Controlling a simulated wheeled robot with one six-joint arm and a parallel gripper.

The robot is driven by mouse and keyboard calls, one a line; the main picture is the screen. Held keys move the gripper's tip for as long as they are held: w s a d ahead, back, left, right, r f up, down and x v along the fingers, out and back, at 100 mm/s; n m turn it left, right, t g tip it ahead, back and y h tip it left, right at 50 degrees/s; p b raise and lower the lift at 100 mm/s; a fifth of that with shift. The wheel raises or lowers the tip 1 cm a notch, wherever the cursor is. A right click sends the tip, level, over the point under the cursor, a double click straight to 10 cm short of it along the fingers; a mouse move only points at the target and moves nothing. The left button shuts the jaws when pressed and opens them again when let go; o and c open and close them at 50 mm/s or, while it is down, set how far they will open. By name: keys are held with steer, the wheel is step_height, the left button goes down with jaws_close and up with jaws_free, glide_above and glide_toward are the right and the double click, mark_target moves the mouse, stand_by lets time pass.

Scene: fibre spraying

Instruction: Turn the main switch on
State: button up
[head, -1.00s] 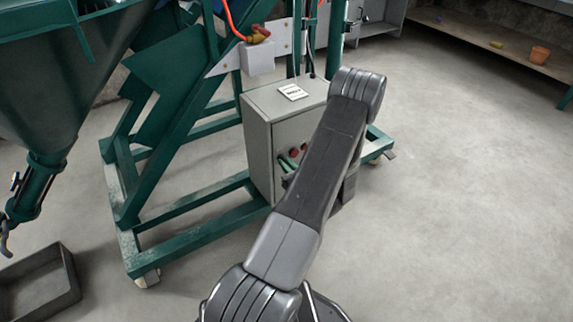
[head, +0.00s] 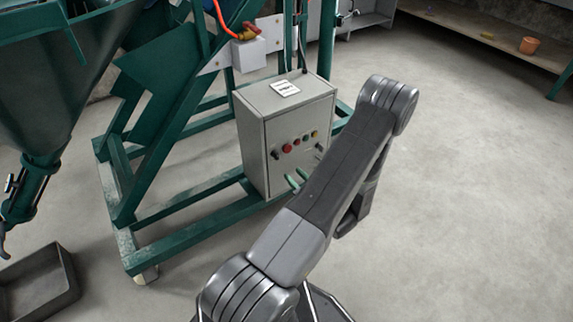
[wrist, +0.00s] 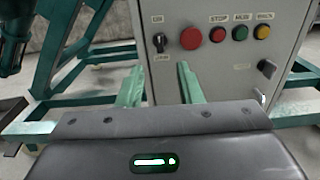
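The grey control cabinet (head: 255,150) has its front panel facing my arm. A black rotary knob (wrist: 160,42) with small labels above and below sits at the panel's left; it also shows in the head view (head: 275,154). A second black knob (wrist: 266,67) is at the lower right. I cannot read which one is the main switch. My gripper (wrist: 160,68) has two green fingers, spread apart with nothing between them. In the wrist view the fingers point at the panel, below the left knob. Fingertip contact with the panel cannot be told.
A large red button (wrist: 191,39) and smaller red (wrist: 217,34), green (wrist: 240,33) and yellow (wrist: 262,31) buttons line the panel. A green frame (head: 190,235) surrounds the cabinet's left and back. Open floor (head: 460,200) lies right. A dark tray (head: 40,285) is at lower left.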

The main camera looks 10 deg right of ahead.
mark_target(278, 157)
steer(key=shift+p+v, duration=0.3)
steer(key=shift+v, duration=1.95)
steer(key=b+x, duration=0.3)
steer(key=x, duration=1.1)
steer(key=shift+s+d, duration=0.1)
